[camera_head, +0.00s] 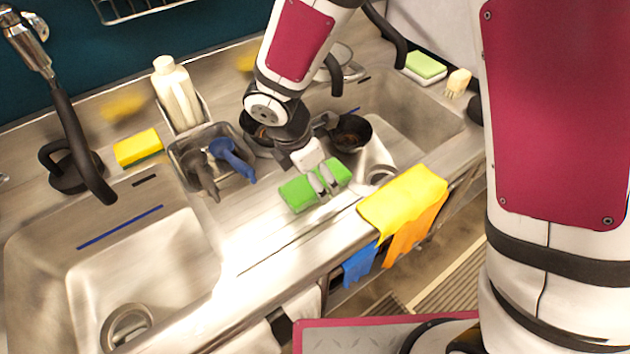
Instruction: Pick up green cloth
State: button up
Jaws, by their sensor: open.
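A yellow cloth (402,199) and an orange cloth (414,240) hang over the front edge. Black pans (352,133) stand behind my gripper. A metal caddy (185,158) with a blue utensil (230,158) is to the left. The left basin (130,265) is empty.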

jog(key=shift+d+f, duration=0.1)
jog(key=shift+f, duration=0.3)
jog(key=shift+c, duration=0.3)
jog(key=c, duration=1.2)
jog(key=shift+r, duration=0.1)
jog(key=shift+w+r, duration=0.1)
jog(key=shift+r, duration=0.45)
notch_tip(320, 180, up, 2)
jog(key=shift+r, duration=0.2)
jog(key=s+a, duration=0.1)
jog(key=s, duration=0.4)
jog(key=s+a+r, duration=0.1)
jog(key=s+a, duration=0.1)
jog(key=s, duration=0.3)
jog(key=s+a+b, duration=0.1)
jog(key=s+a, duration=0.1)
jog(key=s, duration=0.3)
jog(key=shift+s+a+r, duration=0.15)
jog(key=shift+r, duration=0.05)
